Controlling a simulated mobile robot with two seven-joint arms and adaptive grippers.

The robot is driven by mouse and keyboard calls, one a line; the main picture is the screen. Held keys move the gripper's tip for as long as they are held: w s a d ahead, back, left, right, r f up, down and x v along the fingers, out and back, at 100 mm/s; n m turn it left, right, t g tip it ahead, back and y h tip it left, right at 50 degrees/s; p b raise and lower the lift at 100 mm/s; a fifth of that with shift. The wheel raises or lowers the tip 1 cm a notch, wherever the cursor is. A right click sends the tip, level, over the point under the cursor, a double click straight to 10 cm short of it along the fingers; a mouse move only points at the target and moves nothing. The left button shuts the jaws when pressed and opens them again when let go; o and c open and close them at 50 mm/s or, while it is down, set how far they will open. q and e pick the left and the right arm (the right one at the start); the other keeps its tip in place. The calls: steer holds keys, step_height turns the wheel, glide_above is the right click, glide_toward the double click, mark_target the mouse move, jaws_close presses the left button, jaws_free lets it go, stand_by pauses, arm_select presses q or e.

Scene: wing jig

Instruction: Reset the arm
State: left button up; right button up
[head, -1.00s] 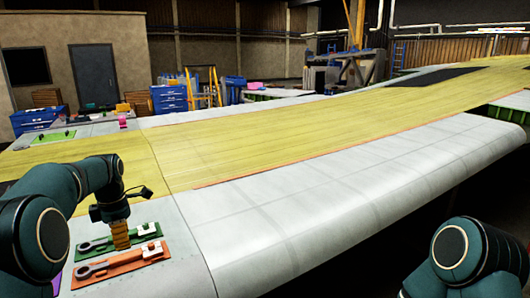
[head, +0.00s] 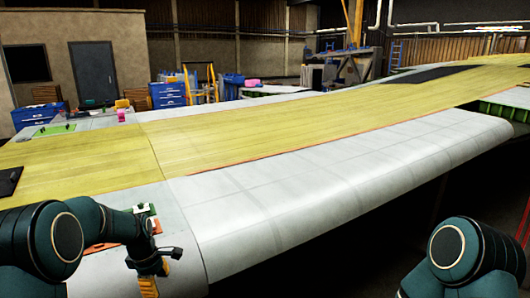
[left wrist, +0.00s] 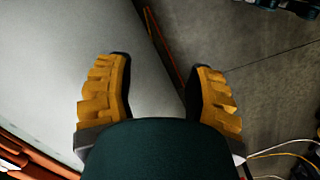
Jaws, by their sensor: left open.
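My left gripper (head: 149,284) is at the bottom of the head view, with its orange fingers pointing down near the wing's front edge. In the left wrist view my left gripper (left wrist: 160,85) has its two ridged orange fingers spread wide with nothing between them. Below it are the pale wing surface and the grey floor. My left arm (head: 110,226) reaches in from the left and hides most of the green tray (head: 140,208) and the orange tray (head: 157,227). The right gripper is out of view; only part of my right arm (head: 465,255) shows.
The long wing (head: 330,190) with its yellow panel (head: 250,125) fills the middle. A dark plate (head: 9,180) lies at the left. Another green tray (head: 55,130) lies farther back, near blue drawers (head: 167,95). Cables (left wrist: 285,150) run on the floor.

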arm_select(q)
steer(key=s+d+f+m+h+b, duration=0.1)
steer(key=s+d+f+m, duration=0.4)
steer(key=f, duration=0.4)
steer(key=s+d+f+m+h+b, duration=0.1)
steer(key=s+d+f+m+b, duration=0.15)
steer(key=s+d+f, duration=0.45)
steer(key=s+d+f+m, duration=0.2)
steer(key=s+d+m, duration=0.2)
steer(key=s, duration=0.2)
steer(key=s+d+f+m+t+b, duration=0.1)
steer(key=s+d+f+m, duration=0.2)
steer(key=s, duration=0.4)
steer(key=shift+d+f+m+h, duration=0.3)
steer(key=shift+d+m+h, duration=0.15)
steer(key=shift+d, duration=0.2)
